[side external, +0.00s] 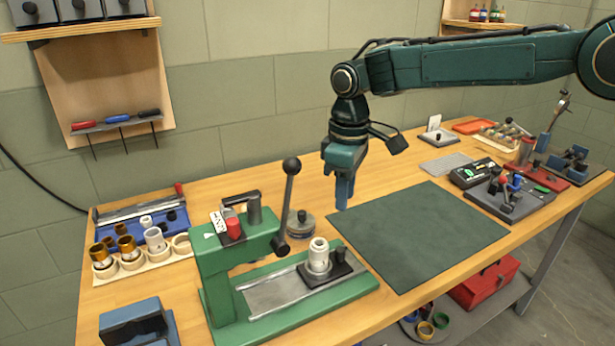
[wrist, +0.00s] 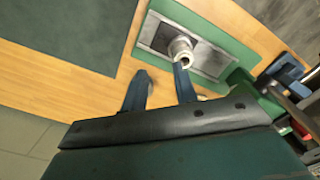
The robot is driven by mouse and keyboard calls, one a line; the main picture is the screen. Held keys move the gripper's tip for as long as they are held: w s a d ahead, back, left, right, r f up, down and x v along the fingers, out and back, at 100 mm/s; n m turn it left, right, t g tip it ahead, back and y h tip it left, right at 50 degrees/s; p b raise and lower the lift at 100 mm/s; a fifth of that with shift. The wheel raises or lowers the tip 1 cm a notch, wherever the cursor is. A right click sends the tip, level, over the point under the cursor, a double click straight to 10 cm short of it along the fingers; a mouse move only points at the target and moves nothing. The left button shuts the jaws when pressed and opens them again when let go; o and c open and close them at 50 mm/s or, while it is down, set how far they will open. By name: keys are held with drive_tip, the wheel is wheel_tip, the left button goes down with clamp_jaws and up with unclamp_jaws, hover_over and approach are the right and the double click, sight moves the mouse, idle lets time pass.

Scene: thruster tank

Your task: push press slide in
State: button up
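The green press (side external: 222,262) stands at the front left of the bench, its black-knobbed lever (side external: 289,190) upright. Its metal track (side external: 272,293) runs out to the right. The black slide (side external: 343,268), with a small knob, sits at the track's right end, out from under the press head. A pale ringed cylinder (side external: 319,254) stands upright on the slide; it also shows in the wrist view (wrist: 181,47). My gripper (side external: 344,193) hangs above the bench behind and right of the slide, pointing down. In the wrist view its two fingers (wrist: 160,78) are apart with nothing between them.
A dark green mat (side external: 420,235) lies clear to the right of the press. A round grey weight (side external: 301,224) stands behind the track. A rack of cylinders (side external: 130,262) is at left, a blue block (side external: 138,325) at front left, and several fixtures (side external: 510,195) at right.

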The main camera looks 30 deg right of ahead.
sight(341, 249)
wheel_tip(341, 249, down, 14)
drive_tip(key=shift+r, duration=0.2)
idle(0.5)
clamp_jaws()
